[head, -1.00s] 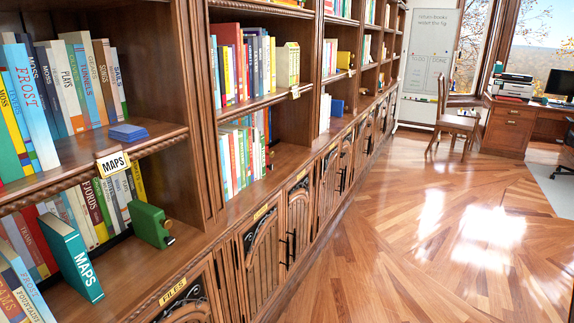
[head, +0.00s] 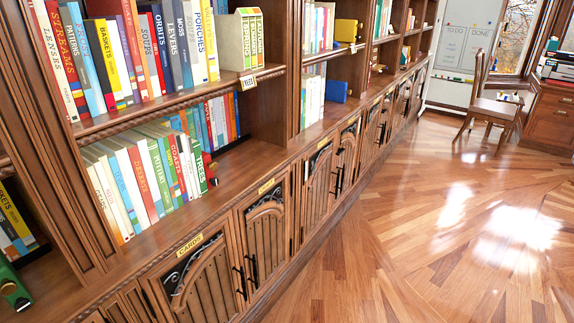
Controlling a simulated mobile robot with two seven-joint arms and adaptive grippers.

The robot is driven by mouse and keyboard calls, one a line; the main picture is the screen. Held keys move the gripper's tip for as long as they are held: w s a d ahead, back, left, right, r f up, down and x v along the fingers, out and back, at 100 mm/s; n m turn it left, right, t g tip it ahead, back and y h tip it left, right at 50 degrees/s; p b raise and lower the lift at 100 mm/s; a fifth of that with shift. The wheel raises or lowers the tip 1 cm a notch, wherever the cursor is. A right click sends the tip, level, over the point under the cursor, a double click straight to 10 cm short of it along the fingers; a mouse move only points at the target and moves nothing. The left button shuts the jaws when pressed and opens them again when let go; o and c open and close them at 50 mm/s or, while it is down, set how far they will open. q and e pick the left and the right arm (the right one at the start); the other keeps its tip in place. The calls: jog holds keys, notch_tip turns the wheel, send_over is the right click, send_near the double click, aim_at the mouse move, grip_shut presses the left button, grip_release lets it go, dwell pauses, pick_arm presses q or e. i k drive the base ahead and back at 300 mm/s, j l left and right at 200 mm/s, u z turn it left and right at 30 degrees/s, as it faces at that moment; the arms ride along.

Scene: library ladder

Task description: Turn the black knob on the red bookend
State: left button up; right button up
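A small red piece (head: 207,160) shows at the right end of the lower-shelf book row, just past a green book labelled TREES. It looks like the red bookend, mostly hidden by the books. A small dark round part (head: 213,181) sits low at its right side and may be the black knob; it is too small to be sure. Neither of my grippers is in view.
The lower shelf (head: 245,160) is bare right of the red piece. A green bookend (head: 12,288) is cut off at the left edge. Yellow (head: 346,30) and blue (head: 337,91) blocks stand farther along. Cabinet doors (head: 205,280) line the base; the wooden floor (head: 400,240) is clear.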

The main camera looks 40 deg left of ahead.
aim_at(214, 181)
jog(key=i+l+u, duration=0.1)
jog(key=i+u, duration=0.2)
jog(key=i, duration=0.25)
jog(key=i+l+u, duration=0.35)
jog(key=i, duration=0.2)
jog(key=i+l+u, duration=0.3)
jog(key=i, duration=0.2)
